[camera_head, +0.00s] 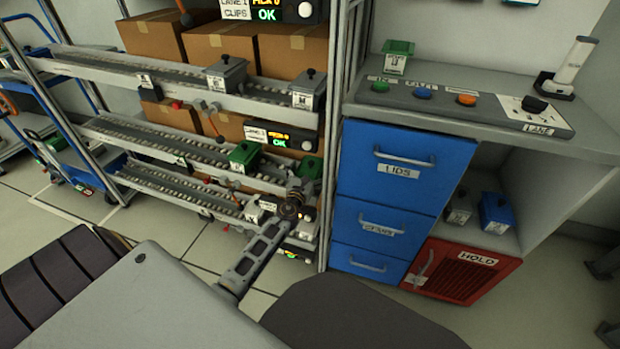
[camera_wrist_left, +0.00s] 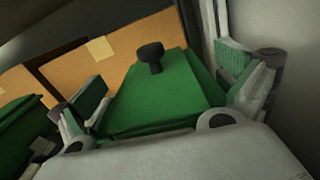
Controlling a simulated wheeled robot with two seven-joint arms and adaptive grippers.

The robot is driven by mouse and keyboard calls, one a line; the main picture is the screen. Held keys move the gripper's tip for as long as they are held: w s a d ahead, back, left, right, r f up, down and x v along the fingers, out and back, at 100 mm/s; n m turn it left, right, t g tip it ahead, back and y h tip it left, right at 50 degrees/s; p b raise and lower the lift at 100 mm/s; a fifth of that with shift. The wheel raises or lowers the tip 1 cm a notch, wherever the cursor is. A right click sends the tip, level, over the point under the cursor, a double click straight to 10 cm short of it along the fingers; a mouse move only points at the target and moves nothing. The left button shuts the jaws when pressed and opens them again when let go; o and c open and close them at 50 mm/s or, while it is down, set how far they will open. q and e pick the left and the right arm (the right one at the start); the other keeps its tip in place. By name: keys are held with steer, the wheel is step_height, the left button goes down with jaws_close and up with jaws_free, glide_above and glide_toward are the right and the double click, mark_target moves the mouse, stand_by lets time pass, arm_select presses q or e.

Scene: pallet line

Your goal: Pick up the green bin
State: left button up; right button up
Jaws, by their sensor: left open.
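A green bin (camera_wrist_left: 160,97) with a black knob on its lid fills the middle of the left wrist view. In the head view a green bin (camera_head: 310,166) sits at the right end of a rack lane, just beyond my left gripper (camera_head: 298,187). In the wrist view my left gripper (camera_wrist_left: 166,84) is open, with one finger on each side of the bin. I cannot tell whether the fingers touch it. A second green bin (camera_head: 245,155) stands to the left on the rack and shows at the wrist view's left edge (camera_wrist_left: 22,122). My right gripper is not seen.
A rack post (camera_head: 333,140) stands close to the right of the bin. Another green container (camera_head: 397,55) stands on the counter (camera_head: 470,85) above blue drawers (camera_head: 400,165).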

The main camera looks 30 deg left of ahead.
arm_select(q)
steer(key=shift+c, duration=0.4)
steer(key=c, duration=1.6)
steer(key=shift+r, duration=0.1)
steer(key=shift+c, duration=0.2)
